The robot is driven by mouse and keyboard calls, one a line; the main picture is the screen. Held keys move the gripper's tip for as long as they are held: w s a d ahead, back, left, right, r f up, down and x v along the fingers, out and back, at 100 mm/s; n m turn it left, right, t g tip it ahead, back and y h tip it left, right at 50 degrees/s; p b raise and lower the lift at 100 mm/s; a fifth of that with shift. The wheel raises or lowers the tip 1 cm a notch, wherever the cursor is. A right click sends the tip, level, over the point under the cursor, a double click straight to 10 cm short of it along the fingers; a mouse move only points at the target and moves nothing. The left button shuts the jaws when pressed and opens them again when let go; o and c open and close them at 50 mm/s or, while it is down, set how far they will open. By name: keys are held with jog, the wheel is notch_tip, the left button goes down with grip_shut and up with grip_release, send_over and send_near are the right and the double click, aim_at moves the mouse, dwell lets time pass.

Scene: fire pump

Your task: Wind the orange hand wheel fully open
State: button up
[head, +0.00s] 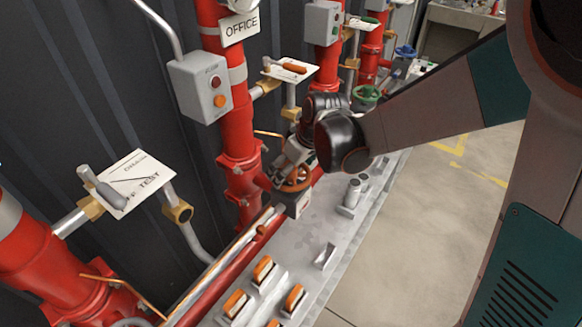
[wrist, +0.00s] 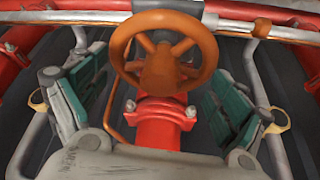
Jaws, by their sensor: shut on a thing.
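The orange hand wheel (head: 297,181) sits low beside a red standpipe in the head view, partly covered by my gripper (head: 285,168). In the wrist view the wheel (wrist: 163,52) shows its rim, spokes and hub, above a red flanged fitting (wrist: 160,122). My gripper (wrist: 155,100) has its teal-padded fingers spread wide, one on each side of the wheel. It is shut on the wheel, though the contact points are hard to make out.
Red standpipes (head: 233,130) with grey button boxes (head: 203,85) line the dark wall. A green wheel (head: 367,95) and a blue wheel (head: 405,51) stand farther back. Orange-topped blocks (head: 263,271) sit on the grey bench (head: 335,215). Floor to its right is clear.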

jog(key=shift+s+f+n, duration=0.1)
jog(key=shift+n, duration=0.5)
jog(key=n+g+y, duration=0.1)
jog(key=n+g, duration=0.1)
jog(key=n, duration=0.3)
jog(key=shift+b, duration=0.3)
jog(key=shift+n+g+y, duration=0.3)
jog(key=shift+n+g, duration=0.3)
jog(key=shift+n, duration=1)
jog(key=n+g, duration=0.1)
jog(key=n, duration=0.3)
jog(key=shift+n+g, duration=0.3)
jog(key=shift+g, duration=0.1)
jog(key=n+g+h, duration=0.1)
jog(key=n, duration=0.2)
